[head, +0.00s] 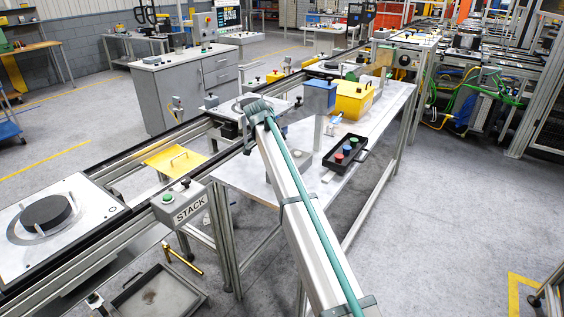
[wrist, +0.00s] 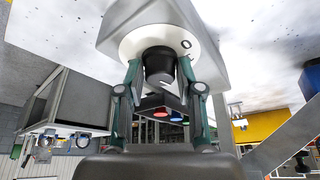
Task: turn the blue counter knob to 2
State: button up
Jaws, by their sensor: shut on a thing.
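In the wrist view my gripper (wrist: 162,88) has its two green fingers closed around the sides of a black round knob (wrist: 158,62). The knob sits on a white dial (wrist: 128,43) on a pale grey housing (wrist: 205,15). A "0" shows on the dial beside the knob, with another mark partly visible near it. A short white line shows on the knob's face, near the fingertips. The other dial numbers are hidden or unreadable. In the head view my arm hides the fingers and the gripped knob. A blue box (head: 319,96) stands on a post on the table.
A yellow box (head: 354,101) stands behind the blue box. A black tray (head: 338,167) with red, blue and green knobs lies on the table (head: 236,180). A grey STACK box (head: 184,207) is beside the rail. The floor right of the table is clear.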

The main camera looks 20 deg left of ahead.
jog(key=o, duration=1.2)
jog(key=shift+c, duration=0.2)
jog(key=v, duration=1.2)
